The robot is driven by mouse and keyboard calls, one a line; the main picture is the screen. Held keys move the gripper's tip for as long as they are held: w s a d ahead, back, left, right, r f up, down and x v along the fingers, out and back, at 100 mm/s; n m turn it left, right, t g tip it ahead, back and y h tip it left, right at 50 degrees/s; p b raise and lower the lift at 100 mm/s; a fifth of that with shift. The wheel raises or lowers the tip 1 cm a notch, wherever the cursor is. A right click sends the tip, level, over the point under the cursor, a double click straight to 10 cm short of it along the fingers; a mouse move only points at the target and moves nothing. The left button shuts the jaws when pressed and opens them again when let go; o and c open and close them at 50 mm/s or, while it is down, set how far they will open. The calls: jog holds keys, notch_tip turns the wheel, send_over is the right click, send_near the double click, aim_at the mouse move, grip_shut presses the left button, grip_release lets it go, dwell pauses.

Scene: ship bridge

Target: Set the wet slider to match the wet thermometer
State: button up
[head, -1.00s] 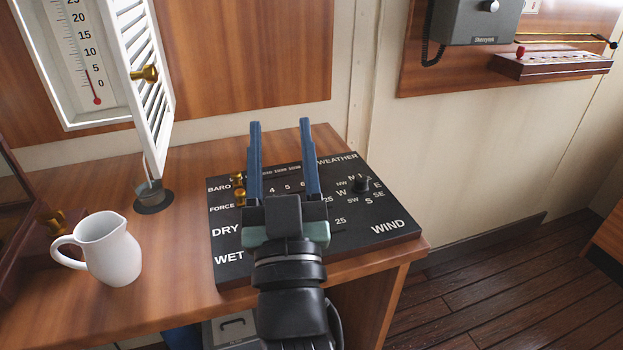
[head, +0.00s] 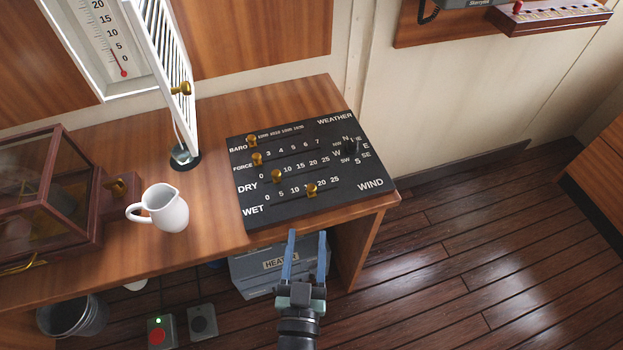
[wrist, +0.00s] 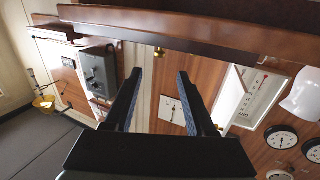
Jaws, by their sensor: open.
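The black weather board (head: 330,200) lies on the wooden desk. Its wet slider has a brass knob (head: 311,190) in the lowest row, around the 15 mark, covering that number. The dry slider's brass knob (head: 277,176) sits near 5 in the row above. A thermometer (head: 105,40) shows in the open white louvred box at upper left, its red column ending near 5; its label is out of view, so I cannot tell whether it is wet or dry. My gripper (head: 307,236) is open and empty, in front of the desk edge, apart from the board.
A white jug (head: 165,208) stands left of the board, beside a glass-sided wooden case (head: 45,190). The louvred door (head: 170,75) hangs open over the desk. A blue-grey heater box (head: 255,270) is under the desk. Floor at right is clear.

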aim_at(311, 193)
jog(key=w, duration=0.8)
jog(key=w+d, duration=0.1)
jog(key=w, duration=0.3)
jog(key=shift+w, duration=0.2)
grip_shut()
dwell(1.0)
